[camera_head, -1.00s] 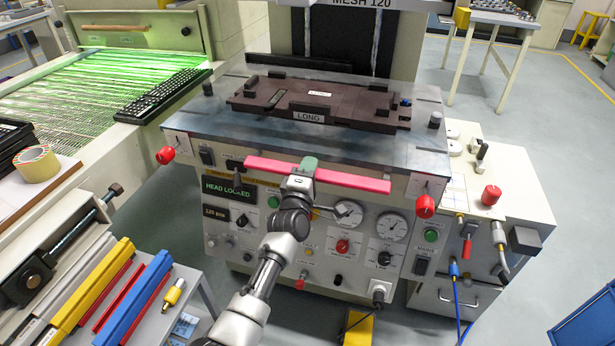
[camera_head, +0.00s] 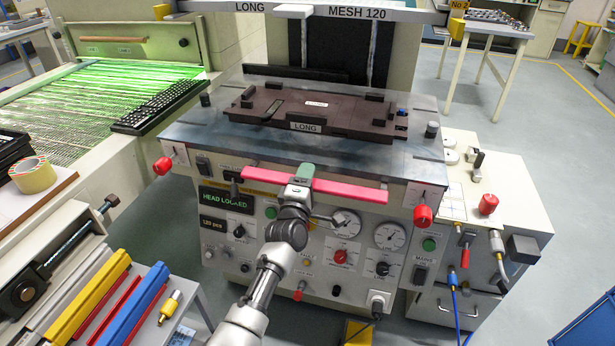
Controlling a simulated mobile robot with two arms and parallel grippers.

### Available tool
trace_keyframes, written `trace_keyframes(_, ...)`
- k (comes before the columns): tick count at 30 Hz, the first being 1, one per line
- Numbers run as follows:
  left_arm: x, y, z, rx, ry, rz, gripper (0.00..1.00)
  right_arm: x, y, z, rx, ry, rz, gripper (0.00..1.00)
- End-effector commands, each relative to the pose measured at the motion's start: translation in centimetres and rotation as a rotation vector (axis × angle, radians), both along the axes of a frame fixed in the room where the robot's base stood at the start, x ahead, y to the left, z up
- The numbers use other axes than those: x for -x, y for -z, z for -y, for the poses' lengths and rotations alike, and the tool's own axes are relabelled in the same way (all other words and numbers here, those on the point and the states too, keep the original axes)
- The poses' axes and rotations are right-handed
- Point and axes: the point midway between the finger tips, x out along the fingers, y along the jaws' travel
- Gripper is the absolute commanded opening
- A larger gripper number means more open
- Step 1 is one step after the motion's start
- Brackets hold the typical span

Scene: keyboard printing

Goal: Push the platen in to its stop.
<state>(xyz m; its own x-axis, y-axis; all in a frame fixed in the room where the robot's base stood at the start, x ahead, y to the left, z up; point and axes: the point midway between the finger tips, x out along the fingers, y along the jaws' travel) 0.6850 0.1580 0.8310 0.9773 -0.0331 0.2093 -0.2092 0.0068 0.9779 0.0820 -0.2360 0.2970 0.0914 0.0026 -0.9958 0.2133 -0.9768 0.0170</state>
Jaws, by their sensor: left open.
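The platen (camera_head: 345,118) is a dark brown plate with a LONG label on its front edge. It lies on the grey metal top of the press (camera_head: 250,140). A long pink-red bar (camera_head: 352,190) runs across the press front, just below the top's front edge, with a green piece (camera_head: 306,171) near its middle. My left gripper (camera_head: 300,188) is at the bar, by the green piece. It is open; its fingertips are hard to make out, and I cannot tell whether they touch the bar. My right gripper is not in view.
A screen frame marked MESH 120 (camera_head: 357,12) hangs above the back of the press. Red knobs stand at the left (camera_head: 162,166) and right (camera_head: 423,214) front corners. The panel display (camera_head: 225,198) reads HEAD LOCKED. A green-lit conveyor (camera_head: 100,100) lies left.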

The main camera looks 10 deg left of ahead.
Motion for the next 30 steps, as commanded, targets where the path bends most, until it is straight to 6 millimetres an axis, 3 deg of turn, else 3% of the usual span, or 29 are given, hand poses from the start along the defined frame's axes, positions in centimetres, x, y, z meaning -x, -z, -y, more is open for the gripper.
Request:
trace_keyframes(16,9.0,2.0,-0.3,0.000,0.001,-0.001,0.43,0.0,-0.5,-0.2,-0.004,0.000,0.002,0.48)
trace_keyframes(21,10.2,2.2,-0.3,0.000,0.001,0.000,0.43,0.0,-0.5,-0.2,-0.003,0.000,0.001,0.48)
trace_keyframes(30,10.3,2.2,-0.3,0.000,0.001,0.000,0.43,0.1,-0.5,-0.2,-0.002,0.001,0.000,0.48)
